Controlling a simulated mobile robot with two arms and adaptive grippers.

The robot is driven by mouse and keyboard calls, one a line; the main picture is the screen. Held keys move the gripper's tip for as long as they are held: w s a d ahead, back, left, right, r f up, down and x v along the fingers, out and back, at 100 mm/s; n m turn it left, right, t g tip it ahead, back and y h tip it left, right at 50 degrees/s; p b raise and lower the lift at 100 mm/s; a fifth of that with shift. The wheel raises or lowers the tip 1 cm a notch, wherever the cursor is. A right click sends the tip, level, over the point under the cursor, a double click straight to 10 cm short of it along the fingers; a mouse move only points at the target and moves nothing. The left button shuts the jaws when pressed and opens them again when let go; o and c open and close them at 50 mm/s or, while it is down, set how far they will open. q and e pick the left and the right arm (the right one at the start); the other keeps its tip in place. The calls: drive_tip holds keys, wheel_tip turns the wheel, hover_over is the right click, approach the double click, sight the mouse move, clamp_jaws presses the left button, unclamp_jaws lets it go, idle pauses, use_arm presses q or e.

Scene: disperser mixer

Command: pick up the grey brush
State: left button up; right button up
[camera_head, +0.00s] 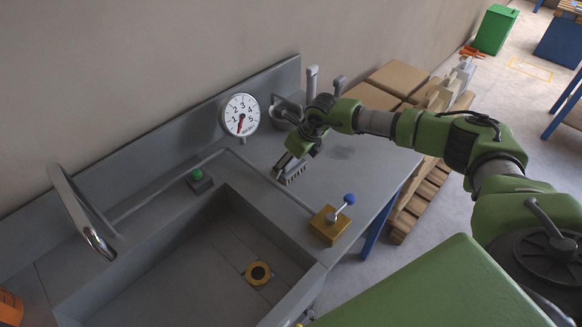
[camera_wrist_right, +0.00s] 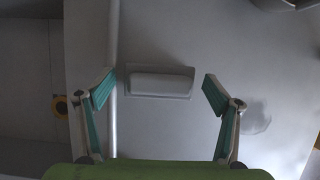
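The grey brush (camera_head: 294,174) lies on the grey worktop beside the sink, partly hidden by my right gripper in the head view. In the right wrist view the brush (camera_wrist_right: 158,82) shows as a grey block between the two fingers, apart from both. My right gripper (camera_head: 287,165) is above it with the fingers pointing down. The right wrist view shows this gripper (camera_wrist_right: 158,80) open, one finger at each end of the brush. My left gripper is not in view.
A thin grey pipe (camera_head: 268,182) runs close beside the brush to a brass block (camera_head: 330,226) with a blue-knobbed lever. A round gauge (camera_head: 240,115) stands behind. The sink (camera_head: 215,255) and curved faucet (camera_head: 80,215) are left. Boxes (camera_head: 398,78) on a pallet stand right.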

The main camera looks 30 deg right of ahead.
drive_tip(key=c, duration=0.8)
drive_tip(key=shift+r, duration=0.1)
drive_tip(key=shift+w+r+b, duration=0.1)
drive_tip(key=shift+r+b, duration=0.35)
drive_tip(key=shift+r, duration=0.05)
drive_tip(key=s+a+r+b, duration=0.1)
drive_tip(key=s+a+r, duration=0.1)
drive_tip(key=s+r, duration=0.2)
drive_tip(key=s+a+r+b, duration=0.2)
drive_tip(key=s+r, duration=0.2)
drive_tip(key=s+a+r+b, duration=0.2)
drive_tip(key=s+a+r, duration=0.1)
drive_tip(key=s, duration=0.1)
drive_tip(key=shift+s+a+r, duration=0.1)
drive_tip(key=shift+r, duration=0.3)
